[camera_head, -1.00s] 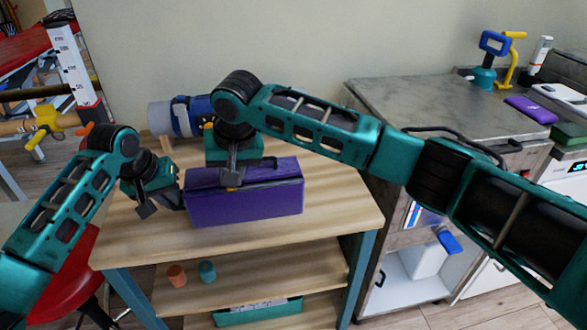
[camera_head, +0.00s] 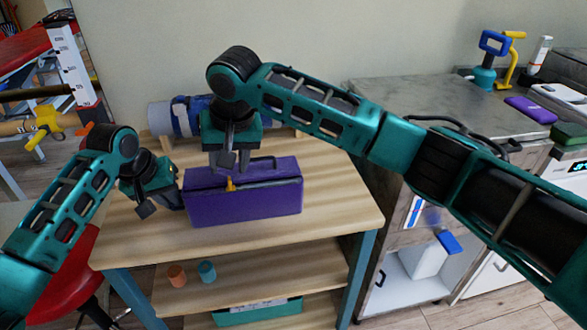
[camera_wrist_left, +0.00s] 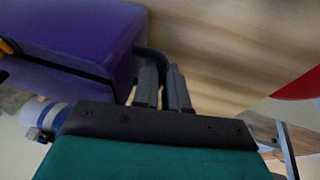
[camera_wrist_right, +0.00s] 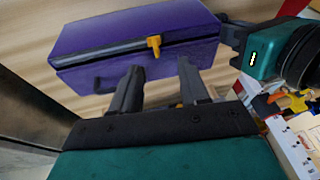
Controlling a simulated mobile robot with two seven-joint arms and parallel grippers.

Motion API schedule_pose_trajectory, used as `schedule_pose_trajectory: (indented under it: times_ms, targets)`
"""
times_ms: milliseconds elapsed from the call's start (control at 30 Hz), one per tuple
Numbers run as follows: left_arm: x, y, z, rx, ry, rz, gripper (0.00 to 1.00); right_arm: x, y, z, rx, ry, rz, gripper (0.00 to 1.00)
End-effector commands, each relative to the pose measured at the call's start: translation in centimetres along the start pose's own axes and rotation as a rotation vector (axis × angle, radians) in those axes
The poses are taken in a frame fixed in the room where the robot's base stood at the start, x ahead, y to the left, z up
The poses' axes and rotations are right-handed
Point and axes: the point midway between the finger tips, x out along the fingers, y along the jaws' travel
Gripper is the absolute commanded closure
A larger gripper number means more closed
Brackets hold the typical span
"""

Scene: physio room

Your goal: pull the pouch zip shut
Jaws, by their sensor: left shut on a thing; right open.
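The purple pouch (camera_head: 245,203) lies on the wooden table. Its orange zip pull (camera_head: 229,184) stands left of the middle of the top seam. It also shows in the right wrist view (camera_wrist_right: 154,46), with a wider grey-black gap on one side and a thin dark line on the other. My left gripper (camera_head: 147,208) is at the pouch's left end, shut on a dark end tab (camera_wrist_left: 150,56); its fingers partly hide the tab. My right gripper (camera_head: 228,168) is open and empty, just above and behind the zip pull, apart from it.
A blue and grey roll (camera_head: 170,117) lies behind the pouch. The table (camera_head: 330,205) is clear to the right and in front. Two small cups (camera_head: 207,271) and a teal tray (camera_head: 258,313) are on lower shelves. A metal-topped cabinet (camera_head: 430,100) stands at right.

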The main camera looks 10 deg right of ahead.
Motion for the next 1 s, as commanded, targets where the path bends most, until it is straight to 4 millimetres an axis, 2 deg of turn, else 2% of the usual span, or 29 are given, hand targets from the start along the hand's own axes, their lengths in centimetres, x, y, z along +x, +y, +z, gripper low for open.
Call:
schedule_pose_trajectory:
  times_ms: [500,867,900,1000]
  targets:
    - [0.0,-0.1,0.0,-0.001,0.001,-0.002,1.0,-3.9,-0.6,-1.2,-0.001,0.0,-0.002,0.55]
    - [0.0,-0.1,0.0,-0.001,0.001,-0.002,1.0,-4.4,-0.7,-1.4,0.0,0.0,-0.001,0.55]
    - [0.0,-0.1,0.0,-0.001,0.001,-0.001,0.84,-4.4,-0.7,-1.4,0.0,0.0,-0.001,0.55]
    - [0.0,-0.1,0.0,-0.001,0.001,-0.001,0.74,-4.3,-0.7,-1.4,0.0,0.0,-0.001,0.55]
